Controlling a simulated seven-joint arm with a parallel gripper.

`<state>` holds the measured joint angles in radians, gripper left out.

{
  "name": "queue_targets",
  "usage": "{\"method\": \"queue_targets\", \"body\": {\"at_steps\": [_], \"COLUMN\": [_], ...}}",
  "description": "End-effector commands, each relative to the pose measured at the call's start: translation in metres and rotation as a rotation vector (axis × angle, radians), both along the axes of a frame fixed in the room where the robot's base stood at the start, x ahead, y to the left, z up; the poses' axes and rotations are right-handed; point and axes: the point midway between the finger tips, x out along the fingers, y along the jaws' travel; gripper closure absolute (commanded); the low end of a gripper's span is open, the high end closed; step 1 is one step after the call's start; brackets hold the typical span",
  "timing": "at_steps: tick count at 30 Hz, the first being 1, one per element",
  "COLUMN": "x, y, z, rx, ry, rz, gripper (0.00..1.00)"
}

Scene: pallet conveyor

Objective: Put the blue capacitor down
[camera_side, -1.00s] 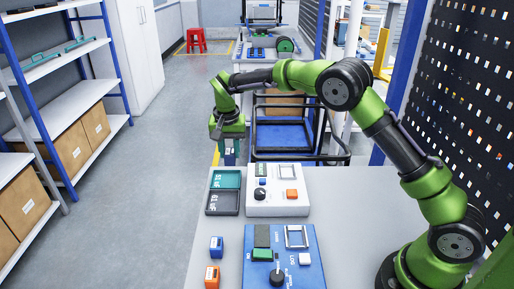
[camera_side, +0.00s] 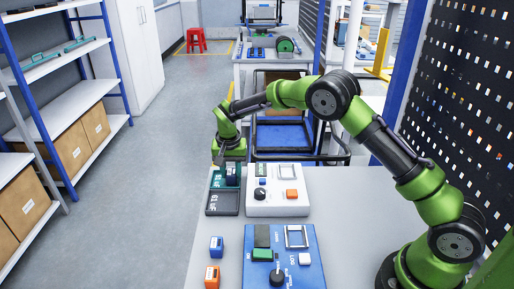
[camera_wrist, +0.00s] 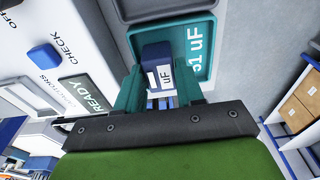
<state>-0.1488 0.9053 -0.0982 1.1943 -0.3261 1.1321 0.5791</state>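The blue capacitor (camera_wrist: 158,62), a small dark blue block with a white label, is between my gripper's two teal fingers in the wrist view. My gripper (camera_side: 230,160) points down over the teal tray (camera_wrist: 208,68) behind the dark tray. My gripper (camera_wrist: 160,84) is shut on the capacitor. In the side view the capacitor (camera_side: 232,174) is low over or inside the teal tray; I cannot tell whether it touches the tray floor. The tray's white label ends in "uF" and is partly hidden.
A dark tray (camera_side: 222,203) lies in front of the teal one. A white tester (camera_side: 278,208) with an orange button stands close on the right. Another blue block (camera_side: 216,246) and an orange block (camera_side: 212,275) stand nearer, beside a blue panel (camera_side: 310,272).

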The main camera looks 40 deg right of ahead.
Motion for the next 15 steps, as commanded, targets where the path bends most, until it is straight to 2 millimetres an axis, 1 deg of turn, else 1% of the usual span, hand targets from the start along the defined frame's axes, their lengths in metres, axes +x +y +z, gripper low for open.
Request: {"method": "queue_targets", "body": {"at_steps": [1, 3, 4, 11, 15], "x": [-0.0002, -0.0002, -0.0002, -0.0002, 0.0], "y": [0.0001, 0.0001, 0.0001, 0.0, 0.0005], "z": [0.0, 0.0, 0.0001, 0.0004, 0.0079], "rx": [0.0, -0.001, -0.001, 0.0, 0.0], "ry": [0.0, 0.001, 0.001, 0.0, -0.001], "rz": [0.0, 0.0, 0.0, 0.0, 0.0], "gripper": [0.54, 0.44, 0.41, 0.41, 0.41]}}
